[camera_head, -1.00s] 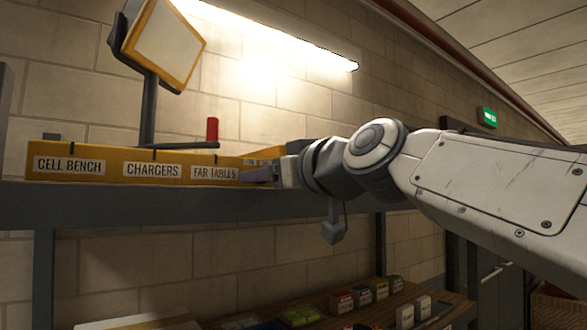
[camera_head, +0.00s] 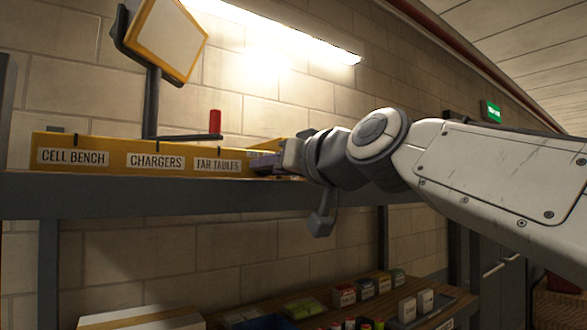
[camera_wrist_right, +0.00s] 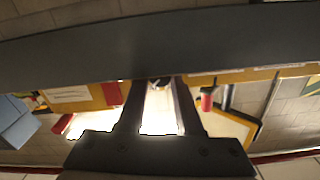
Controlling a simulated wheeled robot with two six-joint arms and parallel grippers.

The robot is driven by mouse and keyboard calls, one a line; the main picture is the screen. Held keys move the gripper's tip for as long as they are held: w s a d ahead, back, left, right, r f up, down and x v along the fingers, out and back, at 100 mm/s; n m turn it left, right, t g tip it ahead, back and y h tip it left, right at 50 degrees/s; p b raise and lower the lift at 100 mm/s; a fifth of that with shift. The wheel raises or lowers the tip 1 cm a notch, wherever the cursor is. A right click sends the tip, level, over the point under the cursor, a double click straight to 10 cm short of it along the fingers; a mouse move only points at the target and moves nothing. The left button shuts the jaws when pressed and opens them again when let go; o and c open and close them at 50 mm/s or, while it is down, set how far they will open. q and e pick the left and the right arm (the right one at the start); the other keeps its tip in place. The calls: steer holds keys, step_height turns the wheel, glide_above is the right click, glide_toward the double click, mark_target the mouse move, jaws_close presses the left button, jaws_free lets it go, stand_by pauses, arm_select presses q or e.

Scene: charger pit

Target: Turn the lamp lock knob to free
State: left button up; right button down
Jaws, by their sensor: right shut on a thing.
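My right gripper (camera_head: 268,163) reaches in from the right to the right end of the yellow labelled panel (camera_head: 100,142). It is shut on a small dark knob (camera_wrist_right: 160,83), which shows between the fingertips in the right wrist view. In the head view the fingers and wrist hide the knob, so its pointer and setting cannot be read. The label beside the fingers is mostly covered. My left gripper is in neither view.
A crank with a red handle (camera_head: 215,122) stands just left of the gripper. A yellow-framed board (camera_head: 165,38) rises behind the panel on a dark post. A grey beam (camera_head: 130,195) runs below. A bench with small boxes (camera_head: 345,295) is lower right.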

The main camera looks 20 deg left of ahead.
steer(key=c, duration=0.6)
jaws_free()
steer(key=shift+s+d, duration=0.2)
steer(key=shift+d, duration=0.1)
steer(key=b+v, duration=0.5)
steer(key=v, duration=0.4)
steer(key=shift+s+d, duration=0.25)
steer(key=shift+d, duration=0.05)
